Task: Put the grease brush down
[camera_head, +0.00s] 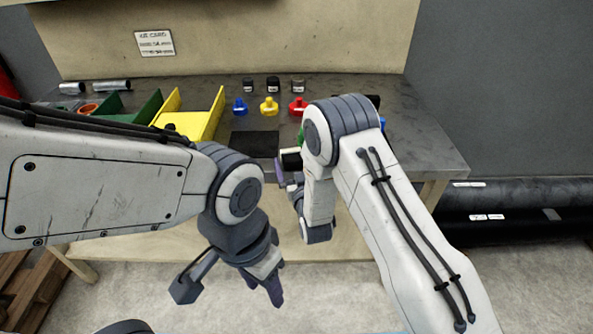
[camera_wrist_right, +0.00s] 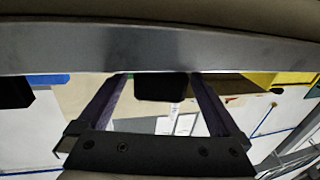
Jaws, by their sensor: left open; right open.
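I cannot pick out the grease brush for certain in either view. My right gripper (camera_head: 286,172) is open at the front edge of the bench (camera_head: 435,150), partly hidden by my right arm. A small white and black object (camera_head: 291,158) is at its fingers in the head view. In the right wrist view a black block (camera_wrist_right: 161,87) shows between the spread fingers of the right gripper (camera_wrist_right: 160,78); I cannot tell whether they touch it. My left gripper (camera_head: 273,288) is open and empty, low in front of the bench.
A dark mat (camera_head: 255,144) lies on the bench. Yellow (camera_head: 200,118) and green (camera_head: 140,112) bins stand at the left. Blue (camera_head: 240,107), yellow (camera_head: 269,106) and red (camera_head: 298,105) pieces and several dark jars (camera_head: 273,84) stand behind. The bench's right end is clear.

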